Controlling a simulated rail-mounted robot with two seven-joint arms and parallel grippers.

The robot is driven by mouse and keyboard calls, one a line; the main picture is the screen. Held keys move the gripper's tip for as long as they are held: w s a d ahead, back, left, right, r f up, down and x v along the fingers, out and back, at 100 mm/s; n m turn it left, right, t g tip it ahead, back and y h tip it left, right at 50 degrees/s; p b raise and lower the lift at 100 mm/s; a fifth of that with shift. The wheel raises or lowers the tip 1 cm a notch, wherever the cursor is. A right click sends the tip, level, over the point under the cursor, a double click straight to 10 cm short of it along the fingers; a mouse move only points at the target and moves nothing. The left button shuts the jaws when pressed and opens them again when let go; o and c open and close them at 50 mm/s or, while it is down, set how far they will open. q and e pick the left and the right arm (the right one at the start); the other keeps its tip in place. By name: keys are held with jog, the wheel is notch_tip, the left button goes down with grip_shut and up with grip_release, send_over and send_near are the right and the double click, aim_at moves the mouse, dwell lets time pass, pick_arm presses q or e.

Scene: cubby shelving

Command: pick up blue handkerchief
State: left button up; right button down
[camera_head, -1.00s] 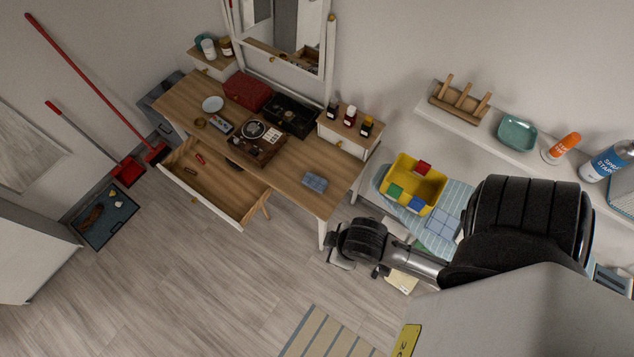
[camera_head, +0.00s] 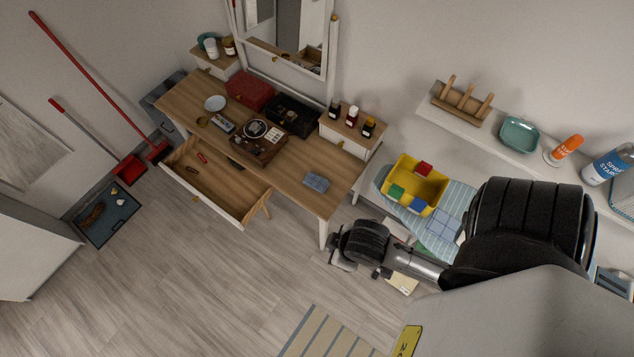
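A small folded blue cloth (camera_head: 316,182), which looks like the blue handkerchief, lies flat near the right front edge of the wooden dressing table (camera_head: 285,185). A paler blue checked cloth (camera_head: 443,223) lies on the striped ironing board to the right. My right arm comes in from the right, and its gripper end (camera_head: 341,254) is over the floor, in front of and below the table's right corner. It is apart from the blue cloth. Its fingers are too dark and small to read. My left gripper is out of view.
The table's drawer (camera_head: 215,180) is pulled open with small items inside. A turntable box (camera_head: 258,143) stands behind the cloth's left. A yellow bin (camera_head: 414,184) holding coloured blocks stands on the ironing board (camera_head: 385,181). Open floor (camera_head: 190,290) lies in front.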

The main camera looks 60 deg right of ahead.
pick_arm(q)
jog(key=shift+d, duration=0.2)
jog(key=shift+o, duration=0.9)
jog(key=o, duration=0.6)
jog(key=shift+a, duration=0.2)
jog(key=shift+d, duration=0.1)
